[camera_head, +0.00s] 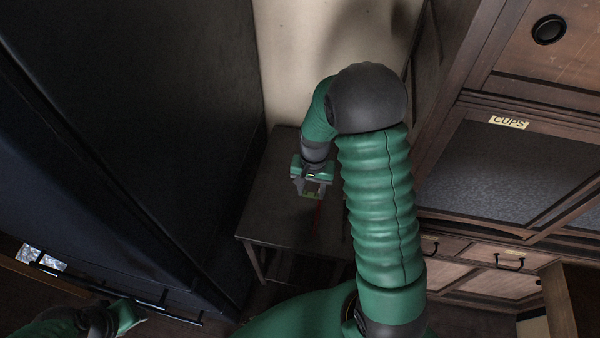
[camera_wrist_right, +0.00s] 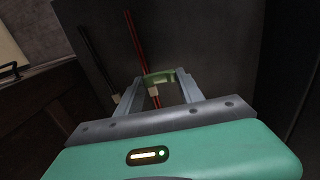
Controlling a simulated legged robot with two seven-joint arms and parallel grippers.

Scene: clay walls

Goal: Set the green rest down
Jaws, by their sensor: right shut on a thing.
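The small green rest (camera_wrist_right: 158,77) sits between the two fingertips of my right gripper (camera_wrist_right: 164,84) in the wrist view, and the gripper is shut on it. In the head view my right gripper (camera_head: 312,192) points down over the dark small table (camera_head: 265,217). Whether the rest touches the tabletop or hangs just above it I cannot tell. My left gripper (camera_head: 128,314) is low at the left of the head view, and its fingers are not clear.
Red chopsticks (camera_wrist_right: 137,52) and black chopsticks (camera_wrist_right: 94,55) lie on the table by the gripper. A tall dark cabinet (camera_head: 120,130) stands left. A wooden cupboard with a "CUPS" label (camera_head: 509,122) stands right. A pale wall (camera_head: 300,60) is behind.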

